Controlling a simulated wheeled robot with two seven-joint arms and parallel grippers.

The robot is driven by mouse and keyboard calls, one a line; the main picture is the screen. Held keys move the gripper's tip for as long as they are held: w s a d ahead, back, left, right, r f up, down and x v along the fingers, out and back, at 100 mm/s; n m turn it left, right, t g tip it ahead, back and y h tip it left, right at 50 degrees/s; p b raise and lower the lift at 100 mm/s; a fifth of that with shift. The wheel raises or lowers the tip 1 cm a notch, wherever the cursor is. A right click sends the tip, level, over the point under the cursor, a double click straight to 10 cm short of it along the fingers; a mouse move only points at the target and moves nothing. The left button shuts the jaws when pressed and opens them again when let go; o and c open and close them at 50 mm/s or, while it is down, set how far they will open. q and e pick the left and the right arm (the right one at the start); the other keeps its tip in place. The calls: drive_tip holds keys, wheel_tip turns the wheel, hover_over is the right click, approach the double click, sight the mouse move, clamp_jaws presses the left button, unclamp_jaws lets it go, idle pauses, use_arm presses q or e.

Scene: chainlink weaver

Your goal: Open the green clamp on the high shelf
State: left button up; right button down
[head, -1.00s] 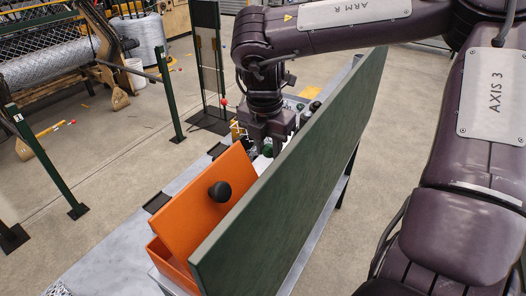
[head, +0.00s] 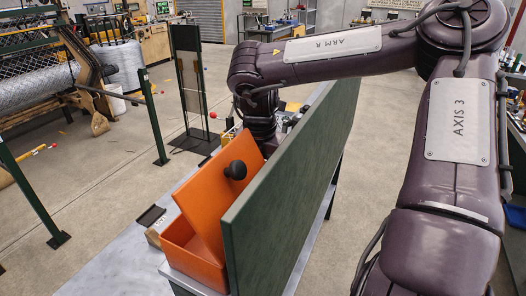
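I cannot make out the green clamp; the area around my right wrist is mostly covered by the orange lid and a tall dark green panel (head: 290,185). My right arm reaches in from the right over the panel, and its wrist points down behind it. The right gripper's fingers are hidden behind the orange lid (head: 205,205) and the panel. My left gripper is not in view.
The orange box (head: 190,258) stands open on a grey bench (head: 110,268), its lid tilted up with a black knob (head: 235,170). A dark tray (head: 151,215) lies on the bench. Dark green posts (head: 154,118) stand to the left. Open floor lies right of the panel.

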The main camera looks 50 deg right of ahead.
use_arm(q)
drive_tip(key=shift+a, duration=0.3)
use_arm(e)
drive_tip(key=shift+s+f, duration=0.15)
drive_tip(key=shift+f, duration=0.05)
drive_tip(key=c, duration=1.3)
unclamp_jaws()
drive_tip(key=shift+o, duration=1.1)
drive_tip(key=shift+w+d, duration=0.15)
drive_tip(key=shift+w, duration=0.05)
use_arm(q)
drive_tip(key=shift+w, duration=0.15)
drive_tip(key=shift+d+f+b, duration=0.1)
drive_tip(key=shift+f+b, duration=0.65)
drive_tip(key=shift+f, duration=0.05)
use_arm(e)
wheel_tip(320, 180, up, 8)
drive_tip(key=a, duration=0.1)
drive_tip(key=shift+s+f, duration=0.15)
